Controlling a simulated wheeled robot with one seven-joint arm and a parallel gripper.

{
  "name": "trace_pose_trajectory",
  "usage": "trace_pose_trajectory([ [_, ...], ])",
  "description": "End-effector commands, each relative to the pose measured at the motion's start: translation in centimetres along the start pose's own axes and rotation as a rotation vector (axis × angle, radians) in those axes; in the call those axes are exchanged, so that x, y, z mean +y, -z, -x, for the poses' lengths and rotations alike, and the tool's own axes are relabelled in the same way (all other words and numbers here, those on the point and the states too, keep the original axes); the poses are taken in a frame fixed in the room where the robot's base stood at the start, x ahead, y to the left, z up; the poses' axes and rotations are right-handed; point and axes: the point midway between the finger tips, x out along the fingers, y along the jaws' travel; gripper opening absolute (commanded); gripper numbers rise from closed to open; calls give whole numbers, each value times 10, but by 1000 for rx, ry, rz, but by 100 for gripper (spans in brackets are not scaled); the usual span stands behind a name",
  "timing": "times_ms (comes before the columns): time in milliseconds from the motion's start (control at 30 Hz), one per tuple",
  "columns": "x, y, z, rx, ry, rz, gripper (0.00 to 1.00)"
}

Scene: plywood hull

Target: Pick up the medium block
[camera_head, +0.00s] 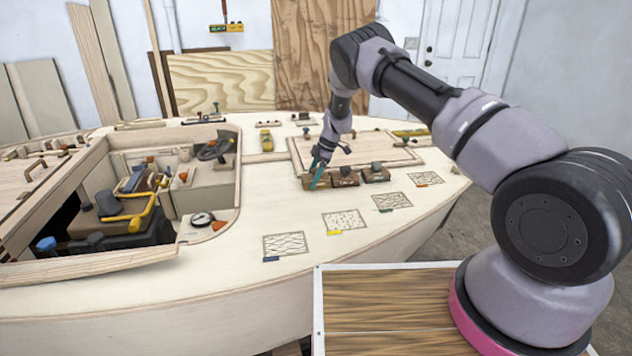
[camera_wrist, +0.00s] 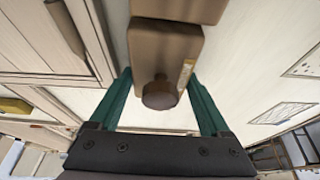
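Three brown wooden blocks with dark knobs stand in a row on the deck in the head view: a left block (camera_head: 308,184), a middle block (camera_head: 345,180) and a right block (camera_head: 376,176). I cannot tell by size which is the medium one. My gripper (camera_head: 318,178) is at the left block and partly hides it. In the wrist view, my gripper's teal fingers (camera_wrist: 160,76) are spread, one on each side of a block (camera_wrist: 160,48) with a round brown knob (camera_wrist: 160,94). Gaps show between the fingers and the knob. Another block (camera_wrist: 182,8) lies just beyond it.
Several hatched squares lie on the deck, including a left one (camera_head: 285,244), a middle one (camera_head: 344,221) and one farther right (camera_head: 391,201). A raised hatch panel (camera_head: 355,150) is behind the blocks. The open cockpit (camera_head: 205,180) is at left. Deck in front of the blocks is mostly clear.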

Motion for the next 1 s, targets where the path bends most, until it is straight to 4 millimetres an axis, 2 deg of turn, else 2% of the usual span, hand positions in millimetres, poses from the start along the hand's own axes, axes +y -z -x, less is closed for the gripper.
trace_pose_trajectory([
  [33,0,0,0,0,0,0,27],
  [67,0,0,0,0,0,0,16],
  [100,0,0,0,0,-1,0,13],
  [367,1,2,6,1,-2,0,13],
  [800,1,32,79,1,-3,0,13],
  [1000,0,38,92,1,0,0,13],
])
